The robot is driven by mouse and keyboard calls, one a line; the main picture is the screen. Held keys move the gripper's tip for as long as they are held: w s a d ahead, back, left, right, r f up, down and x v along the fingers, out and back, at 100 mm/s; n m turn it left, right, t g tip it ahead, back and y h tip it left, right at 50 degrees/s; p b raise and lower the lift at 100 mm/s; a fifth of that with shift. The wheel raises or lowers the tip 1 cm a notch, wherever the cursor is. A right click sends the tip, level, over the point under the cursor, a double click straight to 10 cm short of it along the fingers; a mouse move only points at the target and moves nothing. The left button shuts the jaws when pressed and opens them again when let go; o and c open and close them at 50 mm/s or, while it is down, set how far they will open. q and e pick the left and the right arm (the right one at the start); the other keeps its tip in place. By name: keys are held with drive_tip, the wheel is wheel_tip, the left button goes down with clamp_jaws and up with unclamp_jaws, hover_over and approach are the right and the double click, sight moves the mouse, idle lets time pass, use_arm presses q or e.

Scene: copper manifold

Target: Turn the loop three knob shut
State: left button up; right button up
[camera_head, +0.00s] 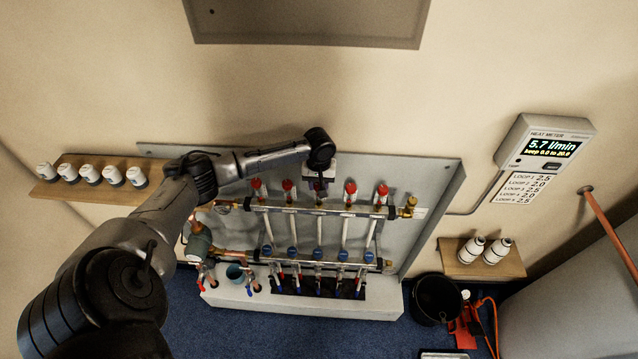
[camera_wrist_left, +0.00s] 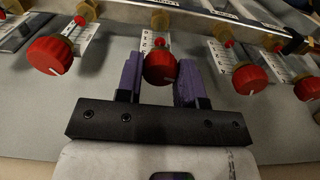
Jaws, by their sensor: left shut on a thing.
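The copper manifold (camera_head: 330,212) has a row of red knobs along its upper bar. My left gripper (camera_head: 319,186) reaches down over the middle knob, the loop three one, and mostly hides it in the head view. In the left wrist view this round red knob (camera_wrist_left: 160,68) sits between the purple fingers of my left gripper (camera_wrist_left: 158,80), which is shut on it. A white mark shows on the knob's rim. Behind it stands a white scaled flow gauge (camera_wrist_left: 152,40). My right gripper is not in view.
Neighbouring red knobs (camera_wrist_left: 57,55) and (camera_wrist_left: 250,79) stand close on both sides of the fingers. The heat meter (camera_head: 548,146) at right reads 5.7 l/min. Shelves with white actuators (camera_head: 90,173) hang left and right. A black bucket (camera_head: 437,299) stands on the floor.

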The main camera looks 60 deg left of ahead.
use_arm(q)
drive_tip(key=shift+c, duration=0.4)
drive_tip(key=shift+r+m+p, duration=0.2)
drive_tip(key=shift+m+p, duration=0.3)
drive_tip(key=shift+p, duration=0.35)
drive_tip(key=m+p, duration=0.3)
drive_tip(key=shift+p, duration=0.4)
drive_tip(key=shift+m+p, duration=0.65)
drive_tip(key=shift+m, duration=0.35)
drive_tip(key=shift+m+p, duration=0.5)
drive_tip(key=shift+m, duration=0.4)
drive_tip(key=m+p, duration=0.1)
drive_tip(key=m, duration=0.1)
drive_tip(key=shift+f+m, duration=0.1)
drive_tip(key=shift+m, duration=0.3)
drive_tip(key=m, duration=0.3)
drive_tip(key=shift+p, duration=0.35)
drive_tip(key=shift+m, duration=1.1)
drive_tip(key=shift+f, duration=0.1)
